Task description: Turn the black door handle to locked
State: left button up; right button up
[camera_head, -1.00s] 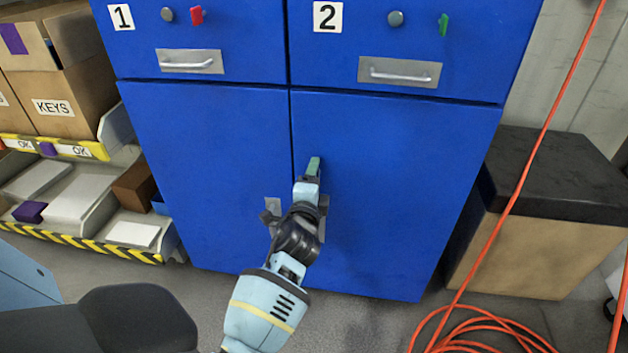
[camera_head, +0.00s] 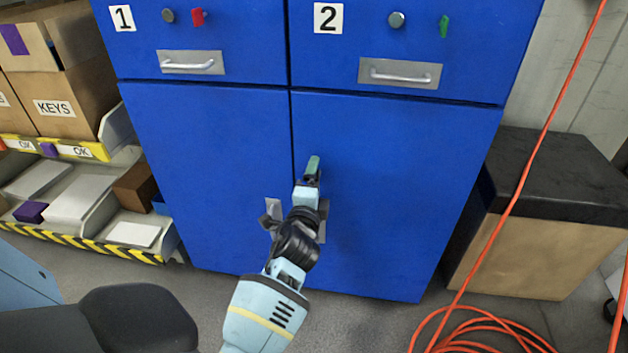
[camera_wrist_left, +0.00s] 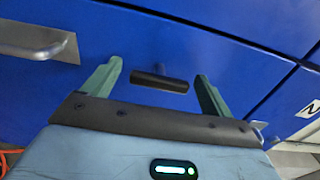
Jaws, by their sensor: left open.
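The black door handle (camera_wrist_left: 160,80) shows in the left wrist view as a short bar standing out from the blue cabinet front. It lies between the two green fingers of my left gripper (camera_wrist_left: 158,70), just beyond their tips. The fingers are open, one on each side of the handle, with visible gaps. In the head view my left gripper (camera_head: 313,169) is at the lower right door (camera_head: 400,190), near the seam. There the gripper and wrist hide the handle. My right gripper is not in view.
Metal pull handles sit on the drawers labelled 1 (camera_head: 191,64) and 2 (camera_head: 400,74). A black-topped box (camera_head: 550,215) stands right of the cabinet, with an orange cable (camera_head: 520,190) in front. A shelf of bins (camera_head: 85,200) is at the left.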

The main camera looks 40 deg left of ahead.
pick_arm(q)
jog(key=v, duration=0.7)
jog(key=shift+p, duration=0.4)
